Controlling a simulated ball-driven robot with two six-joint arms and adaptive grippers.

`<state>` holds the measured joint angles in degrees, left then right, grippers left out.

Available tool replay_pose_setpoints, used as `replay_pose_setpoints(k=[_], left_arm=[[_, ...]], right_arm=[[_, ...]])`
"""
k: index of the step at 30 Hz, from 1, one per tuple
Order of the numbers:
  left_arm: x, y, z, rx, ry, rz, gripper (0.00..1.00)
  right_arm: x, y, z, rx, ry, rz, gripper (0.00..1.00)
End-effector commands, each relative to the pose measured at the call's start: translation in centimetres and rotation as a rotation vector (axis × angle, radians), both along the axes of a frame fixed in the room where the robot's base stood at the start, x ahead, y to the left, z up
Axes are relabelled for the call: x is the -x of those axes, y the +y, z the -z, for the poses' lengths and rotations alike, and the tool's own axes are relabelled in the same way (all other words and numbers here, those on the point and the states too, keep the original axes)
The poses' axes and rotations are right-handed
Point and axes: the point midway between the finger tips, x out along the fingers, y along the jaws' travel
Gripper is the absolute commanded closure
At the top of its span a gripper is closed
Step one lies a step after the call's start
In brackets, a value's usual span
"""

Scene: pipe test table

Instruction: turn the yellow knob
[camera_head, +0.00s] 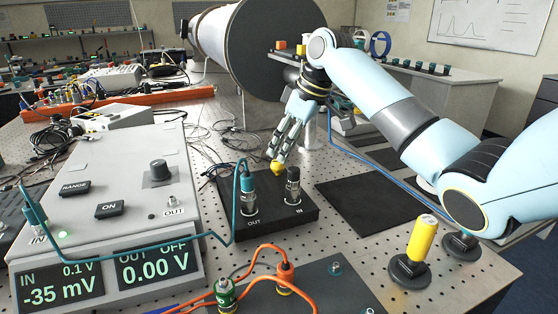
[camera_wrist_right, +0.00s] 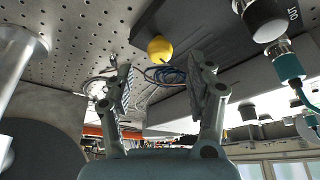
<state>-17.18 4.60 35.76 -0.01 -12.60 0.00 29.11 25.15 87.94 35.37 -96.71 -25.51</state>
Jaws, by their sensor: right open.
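The yellow knob (camera_head: 277,168) is small and round and sits at the back edge of a black box (camera_head: 262,222) on the perforated table. In the right wrist view the yellow knob (camera_wrist_right: 160,49) is a ball just beyond the fingertips, roughly midway between them. My left gripper is not in view.
The black box carries a teal connector (camera_head: 248,192) marked OUT and a dark connector (camera_head: 292,186) marked IN. A grey meter (camera_head: 115,190) stands at left, its teal cable crossing the front. A yellow cylinder (camera_head: 423,238) stands at right. A black mat (camera_head: 368,204) lies clear.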

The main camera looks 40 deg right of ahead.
Motion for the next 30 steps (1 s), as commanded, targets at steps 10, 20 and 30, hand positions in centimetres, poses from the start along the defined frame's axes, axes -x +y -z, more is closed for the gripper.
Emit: replay_pose_setpoints(k=[10, 20, 30], left_arm=[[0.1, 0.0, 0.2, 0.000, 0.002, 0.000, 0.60], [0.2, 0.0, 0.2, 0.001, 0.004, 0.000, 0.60], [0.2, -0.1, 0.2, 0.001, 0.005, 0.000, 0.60]], right_arm=[[-1.5, 0.8, 4.2, 0.000, 0.000, 0.000, 0.45], [-1.6, 0.8, 4.4, 0.001, -0.001, -0.001, 0.49], [-1.6, 0.8, 4.4, 0.001, -0.001, -0.001, 0.93]])
